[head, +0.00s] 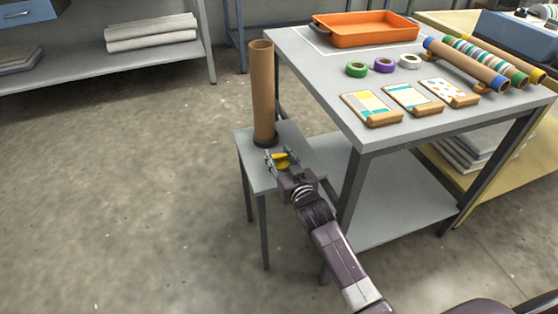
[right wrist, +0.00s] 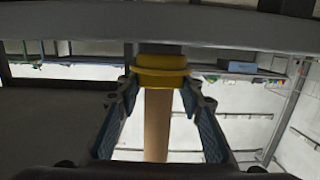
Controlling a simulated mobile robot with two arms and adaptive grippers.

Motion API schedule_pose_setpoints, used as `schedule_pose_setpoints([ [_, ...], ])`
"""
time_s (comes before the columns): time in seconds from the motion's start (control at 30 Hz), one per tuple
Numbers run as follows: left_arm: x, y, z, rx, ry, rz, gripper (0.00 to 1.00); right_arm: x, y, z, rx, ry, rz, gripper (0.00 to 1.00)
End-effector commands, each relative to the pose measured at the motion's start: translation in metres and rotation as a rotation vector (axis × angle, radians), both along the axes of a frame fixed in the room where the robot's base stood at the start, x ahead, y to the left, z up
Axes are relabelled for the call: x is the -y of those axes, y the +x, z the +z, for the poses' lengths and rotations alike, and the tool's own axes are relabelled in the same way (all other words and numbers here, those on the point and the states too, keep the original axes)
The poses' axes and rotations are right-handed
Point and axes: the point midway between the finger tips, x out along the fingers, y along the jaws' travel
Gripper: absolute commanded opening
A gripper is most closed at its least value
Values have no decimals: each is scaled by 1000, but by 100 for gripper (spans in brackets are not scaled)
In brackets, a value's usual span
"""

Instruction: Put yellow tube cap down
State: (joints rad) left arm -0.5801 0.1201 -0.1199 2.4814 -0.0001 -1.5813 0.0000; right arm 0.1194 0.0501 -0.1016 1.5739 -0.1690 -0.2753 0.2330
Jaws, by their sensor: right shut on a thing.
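The yellow tube cap (head: 281,160) is between the fingers of my right gripper (head: 275,160), low over the small grey side table (head: 254,176). I cannot tell whether the cap touches the tabletop. In the right wrist view the yellow cap (right wrist: 162,67) sits between the two blue-padded fingertips, and the gripper is shut on it. The tube also shows in the right wrist view (right wrist: 157,125). My left gripper is out of view.
The larger grey worktable (head: 302,68) stands close on the right. It holds an orange tray (head: 366,30), tape rolls (head: 384,65), sample cards (head: 413,98) and patterned rolls (head: 466,63). The floor (head: 130,200) left of the small table is clear.

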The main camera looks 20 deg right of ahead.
Motion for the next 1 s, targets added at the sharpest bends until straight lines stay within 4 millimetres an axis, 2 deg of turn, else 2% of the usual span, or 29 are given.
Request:
schedule_pose_setpoints([
  [0.07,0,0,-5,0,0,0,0,0,0,-9,1,1,0,18],
  [0.47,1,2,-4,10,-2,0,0,0,0,-10,1,0,0,18],
  [0.5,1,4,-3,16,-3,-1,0,0,0,-10,1,0,0,37],
  [0.63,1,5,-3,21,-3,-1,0,0,0,-10,1,0,0,51],
  [1.0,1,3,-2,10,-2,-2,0,0,0,-6,2,-1,0,52],
])
